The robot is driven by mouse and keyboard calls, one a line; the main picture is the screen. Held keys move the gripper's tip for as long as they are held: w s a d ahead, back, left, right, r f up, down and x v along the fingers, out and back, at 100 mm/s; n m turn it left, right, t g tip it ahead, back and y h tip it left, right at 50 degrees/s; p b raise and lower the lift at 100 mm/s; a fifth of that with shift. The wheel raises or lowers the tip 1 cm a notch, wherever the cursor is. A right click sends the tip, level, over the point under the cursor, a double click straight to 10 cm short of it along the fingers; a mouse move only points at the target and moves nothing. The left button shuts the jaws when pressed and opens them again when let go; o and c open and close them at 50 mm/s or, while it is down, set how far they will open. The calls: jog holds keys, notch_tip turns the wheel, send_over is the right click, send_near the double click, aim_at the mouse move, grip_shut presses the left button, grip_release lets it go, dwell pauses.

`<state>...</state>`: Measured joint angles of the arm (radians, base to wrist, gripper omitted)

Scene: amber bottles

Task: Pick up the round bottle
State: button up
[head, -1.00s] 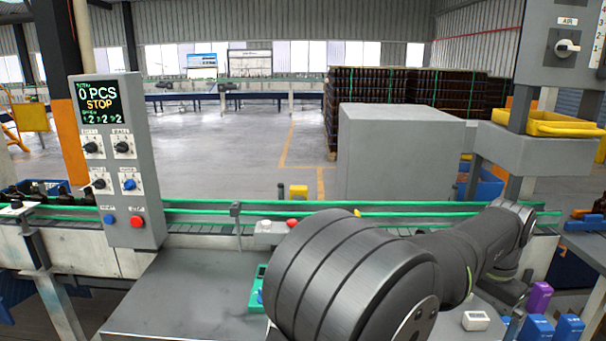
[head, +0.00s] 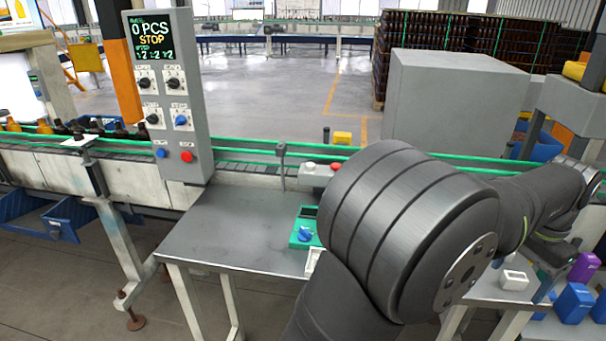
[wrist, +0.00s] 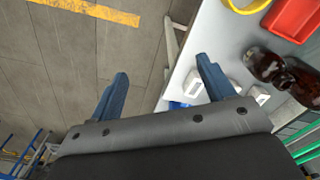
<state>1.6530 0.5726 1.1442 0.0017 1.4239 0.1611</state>
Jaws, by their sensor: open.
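Two dark amber bottles, one (wrist: 262,63) and another (wrist: 305,88), are at the right of the wrist view, at a white table. I cannot tell which of them is the round bottle. My gripper (wrist: 162,66) is open and empty, with its two blue fingers spread to the left of the bottles and apart from them. One finger is over the floor side, the other over the table's edge. In the head view my arm fills the lower right, and neither the gripper nor these two bottles can be made out.
The white table (wrist: 225,35) also holds a red tray (wrist: 296,18), a yellow ring-shaped item (wrist: 250,4) and small white boxes (wrist: 249,92). In the head view, a control panel (head: 168,95) stands by the green-railed conveyor (head: 235,153). A grey worktable (head: 225,232) has clear room at left.

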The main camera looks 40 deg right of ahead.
jog(key=w+d+r+n+t+h, duration=0.1)
jog(key=w+d+r+n+h, duration=0.2)
jog(key=w, duration=0.4)
jog(key=w+d+r+n+h, duration=0.1)
jog(key=w+d+r+n, duration=0.25)
jog(key=w, duration=0.45)
jog(key=x, duration=0.7)
jog(key=d+x, duration=0.1)
jog(key=x, duration=0.2)
jog(key=shift+d+f, duration=0.15)
jog(key=shift+d+x, duration=0.15)
jog(key=shift+x, duration=1.4)
jog(key=shift+d+x, duration=0.15)
jog(key=shift+x, duration=1.35)
jog(key=shift+s, duration=0.15)
jog(key=c, duration=1.1)
